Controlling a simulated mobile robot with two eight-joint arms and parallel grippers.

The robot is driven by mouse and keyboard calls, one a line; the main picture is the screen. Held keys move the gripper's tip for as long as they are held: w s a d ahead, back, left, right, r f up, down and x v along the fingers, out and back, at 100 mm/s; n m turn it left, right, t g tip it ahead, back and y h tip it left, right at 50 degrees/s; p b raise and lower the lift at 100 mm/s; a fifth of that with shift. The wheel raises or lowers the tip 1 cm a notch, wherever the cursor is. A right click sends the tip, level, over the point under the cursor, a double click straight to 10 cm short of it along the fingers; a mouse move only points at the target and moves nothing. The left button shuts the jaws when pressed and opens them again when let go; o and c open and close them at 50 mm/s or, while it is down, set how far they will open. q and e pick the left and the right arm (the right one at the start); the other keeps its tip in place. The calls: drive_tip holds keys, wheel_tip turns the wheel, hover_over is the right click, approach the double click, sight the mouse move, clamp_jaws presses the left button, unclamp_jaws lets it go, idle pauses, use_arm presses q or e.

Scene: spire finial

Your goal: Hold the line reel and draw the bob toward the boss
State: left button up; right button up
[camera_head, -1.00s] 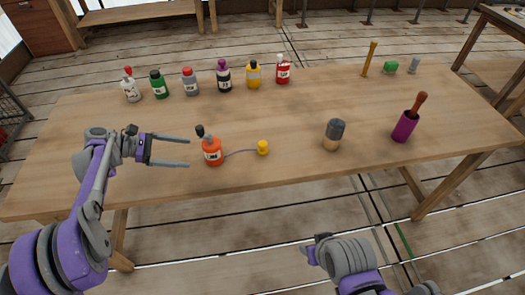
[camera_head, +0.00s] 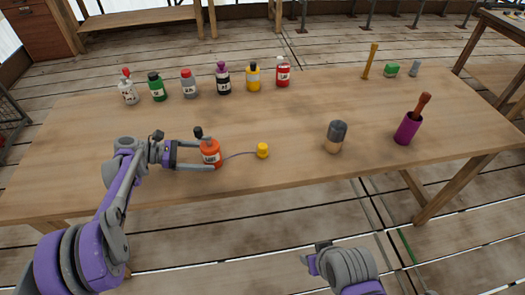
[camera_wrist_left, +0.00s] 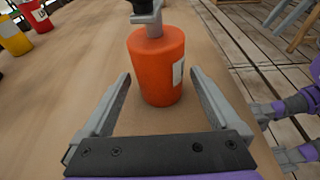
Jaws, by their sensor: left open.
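The line reel (camera_head: 211,155) is an orange-red bottle-like body with a dark top and a white label, upright near the table's front edge. It also shows large in the left wrist view (camera_wrist_left: 157,65). A thin line runs right from it to a small yellow bob (camera_head: 262,151) on the table. My left gripper (camera_head: 212,153) is open, with one finger on each side of the reel; gaps show in the wrist view. A grey-topped wooden piece (camera_head: 335,137) stands to the right; I cannot tell whether it is the boss. My right arm's end (camera_head: 325,262) is below the table edge, its fingers unclear.
Several coloured bottles (camera_head: 223,79) stand in a row along the back. A purple holder (camera_head: 407,129) with a wooden handle stands at right. The table's middle is clear.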

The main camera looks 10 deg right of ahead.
use_arm(q)
drive_tip(key=shift+d+f, duration=0.2)
drive_tip(key=shift+d, duration=0.4)
drive_tip(key=shift+c, duration=0.2)
drive_tip(key=c, duration=0.9)
drive_tip(key=shift+o, duration=0.2)
